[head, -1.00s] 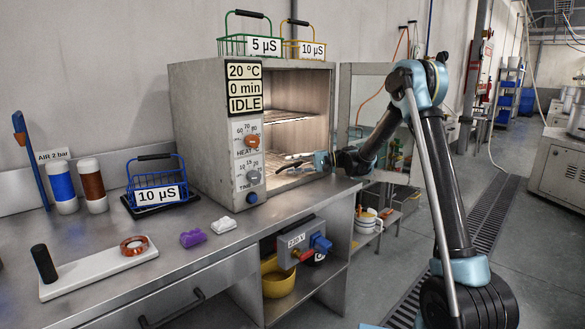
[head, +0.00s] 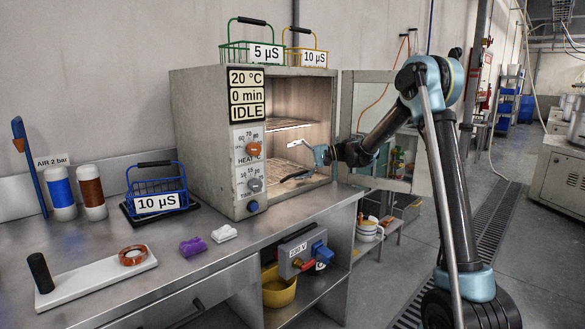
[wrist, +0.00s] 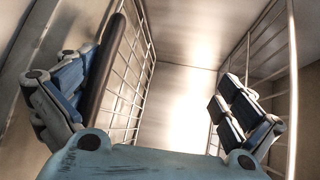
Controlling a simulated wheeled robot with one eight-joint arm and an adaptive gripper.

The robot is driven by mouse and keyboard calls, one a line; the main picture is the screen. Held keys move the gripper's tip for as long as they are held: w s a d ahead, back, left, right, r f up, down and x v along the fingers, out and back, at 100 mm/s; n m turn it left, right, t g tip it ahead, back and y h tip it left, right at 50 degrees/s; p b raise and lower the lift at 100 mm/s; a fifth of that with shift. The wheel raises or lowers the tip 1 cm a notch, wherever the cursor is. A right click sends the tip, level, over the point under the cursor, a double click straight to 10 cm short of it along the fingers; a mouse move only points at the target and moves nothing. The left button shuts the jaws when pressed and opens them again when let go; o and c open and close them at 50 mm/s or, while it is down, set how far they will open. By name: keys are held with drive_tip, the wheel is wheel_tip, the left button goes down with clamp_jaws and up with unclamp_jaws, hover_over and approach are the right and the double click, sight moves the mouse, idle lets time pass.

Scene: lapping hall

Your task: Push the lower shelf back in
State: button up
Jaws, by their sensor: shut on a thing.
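A grey oven (head: 205,150) stands on the bench with its chamber open. The lower shelf (wrist: 128,85) is a wire rack with a brown bar along its edge in the wrist view. My gripper (head: 298,160) is at the oven mouth, in the lower part of the opening. Its fingers stand well apart in the wrist view (wrist: 155,105), and the brown bar lies beside the left finger, on its inner side. My gripper is shut on the shelf, but the exact contact is hard to see. An upper wire rack (head: 290,126) sits inside the oven.
The oven door (head: 355,120) hangs open to the right. A green basket (head: 235,50) and a yellow basket (head: 293,57) stand on the oven. A blue basket (head: 145,190), a purple piece (head: 193,246) and a white piece (head: 224,233) are on the bench.

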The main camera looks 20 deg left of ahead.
drive_tip(key=shift+y, duration=0.5)
drive_tip(key=r, duration=0.1)
drive_tip(key=w+r, duration=0.1)
drive_tip(key=r, duration=0.1)
drive_tip(key=w+r, duration=0.1)
drive_tip(key=shift+r, duration=0.2)
drive_tip(key=d+f, duration=0.1)
drive_tip(key=d, duration=0.7)
drive_tip(key=shift+s+d+f+h, duration=0.15)
drive_tip(key=shift+s+h, duration=0.25)
drive_tip(key=shift+s, duration=0.05)
drive_tip(key=shift+s+d+r, duration=0.35)
drive_tip(key=shift+d+r, duration=0.2)
drive_tip(key=shift+r, duration=0.05)
drive_tip(key=shift+c, duration=1.1)
drive_tip(key=shift+w+a+f, duration=0.1)
drive_tip(key=shift+w+f, duration=0.1)
drive_tip(key=shift+f, duration=0.2)
drive_tip(key=c, duration=0.9)
drive_tip(key=shift+s+a, duration=0.1)
drive_tip(key=shift+s, duration=0.1)
